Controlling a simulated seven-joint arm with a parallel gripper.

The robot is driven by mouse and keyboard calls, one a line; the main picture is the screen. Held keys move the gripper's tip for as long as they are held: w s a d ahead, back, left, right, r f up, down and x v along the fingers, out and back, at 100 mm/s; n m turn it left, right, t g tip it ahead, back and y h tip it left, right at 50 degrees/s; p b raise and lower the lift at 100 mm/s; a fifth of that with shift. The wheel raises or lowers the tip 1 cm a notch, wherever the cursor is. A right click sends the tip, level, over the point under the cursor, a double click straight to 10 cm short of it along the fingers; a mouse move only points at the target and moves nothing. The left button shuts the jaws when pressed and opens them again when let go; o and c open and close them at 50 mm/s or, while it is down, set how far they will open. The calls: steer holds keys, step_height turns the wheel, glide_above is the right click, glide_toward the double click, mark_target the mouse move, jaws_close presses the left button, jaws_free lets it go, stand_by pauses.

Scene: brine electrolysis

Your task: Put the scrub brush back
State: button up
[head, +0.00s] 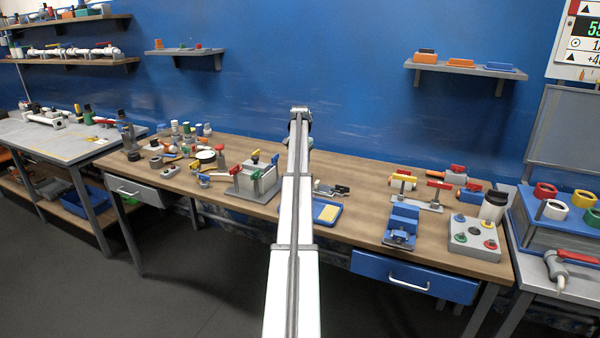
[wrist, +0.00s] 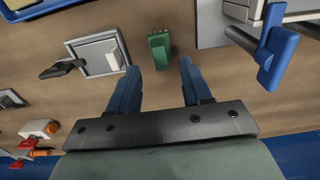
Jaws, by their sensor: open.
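In the wrist view a small green block-like piece (wrist: 159,50) lies on the wooden bench; it may be the scrub brush, but I cannot make out bristles. My gripper (wrist: 160,67) is open and empty, its two blue fingers spread apart. The green piece shows just beyond the fingertips, between their lines, apart from them. In the head view my arm reaches out over the bench and hides this spot and the fingers. A grey-rimmed tray (wrist: 121,43) with a white block (wrist: 113,61) lies just left of the green piece in the wrist view.
A grey box with a blue handle (wrist: 277,52) stands close on the right in the wrist view. A black-handled tool (wrist: 60,69) lies by the tray.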

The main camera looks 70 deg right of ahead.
step_height(320, 180, up, 6)
steer(key=shift+r, duration=0.25)
steer(key=shift+c, duration=0.5)
stand_by(0.8)
